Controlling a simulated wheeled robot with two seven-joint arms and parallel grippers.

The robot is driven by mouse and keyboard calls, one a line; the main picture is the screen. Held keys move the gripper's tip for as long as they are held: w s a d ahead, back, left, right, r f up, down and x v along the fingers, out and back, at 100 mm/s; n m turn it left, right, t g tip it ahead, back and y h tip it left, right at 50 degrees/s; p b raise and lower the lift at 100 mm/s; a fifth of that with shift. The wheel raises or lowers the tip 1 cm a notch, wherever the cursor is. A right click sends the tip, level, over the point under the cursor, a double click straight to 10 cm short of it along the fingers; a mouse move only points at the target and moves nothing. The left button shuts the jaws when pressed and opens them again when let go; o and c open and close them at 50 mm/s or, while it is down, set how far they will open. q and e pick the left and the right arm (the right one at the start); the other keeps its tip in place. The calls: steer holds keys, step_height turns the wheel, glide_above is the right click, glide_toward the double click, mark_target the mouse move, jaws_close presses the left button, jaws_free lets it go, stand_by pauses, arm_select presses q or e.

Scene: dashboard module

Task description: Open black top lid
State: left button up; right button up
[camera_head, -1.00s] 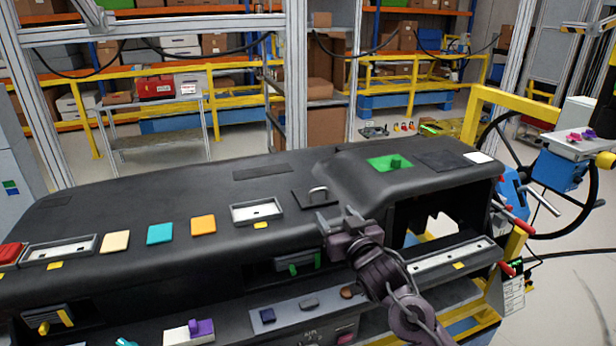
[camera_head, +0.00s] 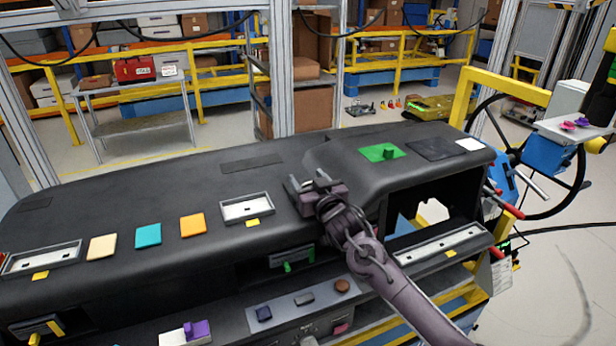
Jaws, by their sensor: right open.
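The black dashboard (camera_head: 130,200) stretches across the view. My right gripper (camera_head: 310,182) is over its top, just left of the raised hood, at the place of the small black lid with the metal loop handle. The gripper covers nearly all of the lid and handle, so I cannot tell whether it touches them. Its jaws are open, with the fingers pointing away from me. My left gripper is out of view.
A white-bottomed recess (camera_head: 247,207) lies left of the gripper, with orange (camera_head: 193,224), teal (camera_head: 148,235) and cream (camera_head: 102,247) squares further left. A green lid with a knob (camera_head: 383,152) sits on the hood. A steering wheel (camera_head: 530,150) stands at the right.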

steer(key=c, duration=1.1)
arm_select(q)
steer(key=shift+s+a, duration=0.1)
arm_select(e)
steer(key=shift+w+r, duration=0.1)
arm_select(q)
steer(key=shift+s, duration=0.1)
